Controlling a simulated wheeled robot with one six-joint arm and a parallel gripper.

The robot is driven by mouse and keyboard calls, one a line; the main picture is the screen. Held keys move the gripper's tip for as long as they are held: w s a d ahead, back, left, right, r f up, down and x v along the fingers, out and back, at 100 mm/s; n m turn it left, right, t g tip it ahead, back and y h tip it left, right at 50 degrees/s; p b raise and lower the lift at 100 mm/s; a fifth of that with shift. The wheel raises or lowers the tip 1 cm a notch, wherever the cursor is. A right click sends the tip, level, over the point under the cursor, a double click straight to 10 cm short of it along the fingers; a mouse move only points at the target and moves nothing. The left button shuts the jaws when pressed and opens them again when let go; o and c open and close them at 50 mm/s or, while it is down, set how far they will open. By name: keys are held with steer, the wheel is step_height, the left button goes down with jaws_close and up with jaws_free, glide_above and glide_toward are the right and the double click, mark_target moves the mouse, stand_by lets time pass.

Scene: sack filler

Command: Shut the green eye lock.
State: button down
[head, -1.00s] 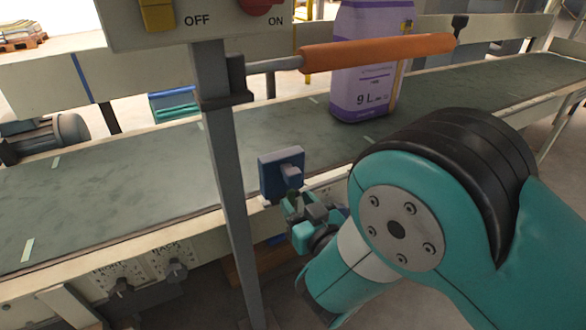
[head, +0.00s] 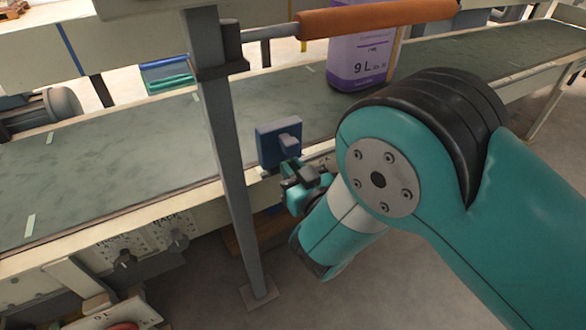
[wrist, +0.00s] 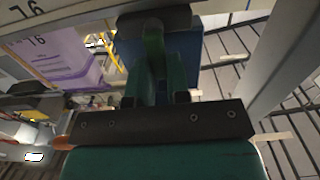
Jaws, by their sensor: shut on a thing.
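A blue eye box (head: 279,142) with a small protruding block is mounted at the near edge of the conveyor, just right of the grey post. My gripper (head: 302,178) is right below it, close to its lower right corner. A small green part (head: 290,168), which looks like the green eye lock, shows between the box and my jaws. In the wrist view my gripper (wrist: 160,95) is closed in front of the blue box (wrist: 185,62). My jaws hide most of the lock, and I cannot tell whether it is shut.
The grey post (head: 232,160) stands close left of my gripper. An orange bar (head: 375,17) runs above the conveyor (head: 120,150). A purple and white container (head: 360,58) stands on the belt. Knobs (head: 150,245) are on the lower left panel.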

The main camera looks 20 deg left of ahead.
mark_target(271, 173)
steer(key=shift+s, duration=0.1)
steer(key=n, duration=0.1)
steer(key=n+b, duration=0.1)
steer(key=n, duration=0.2)
steer(key=shift+s+a+f+b, duration=0.15)
steer(key=shift+s+a+b, duration=0.2)
steer(key=shift+a+b, duration=0.05)
steer(key=n, duration=0.3)
steer(key=n+b, duration=0.1)
steer(key=shift+s+a+f+n, duration=0.25)
steer(key=shift+s+a+n, duration=0.05)
steer(key=shift+s+a, duration=0.1)
steer(key=n, duration=0.3)
steer(key=f+n, duration=0.1)
steer(key=n, duration=0.1)
steer(key=shift+s+a, duration=0.2)
steer(key=shift+s, duration=0.1)
steer(key=shift+f+n, duration=0.3)
steer(key=shift+n, duration=0.7)
steer(key=shift+f+n, duration=0.25)
steer(key=shift+n, duration=0.75)
steer(key=c, duration=1.1)
jaws_free()
steer(key=shift+a, duration=0.1)
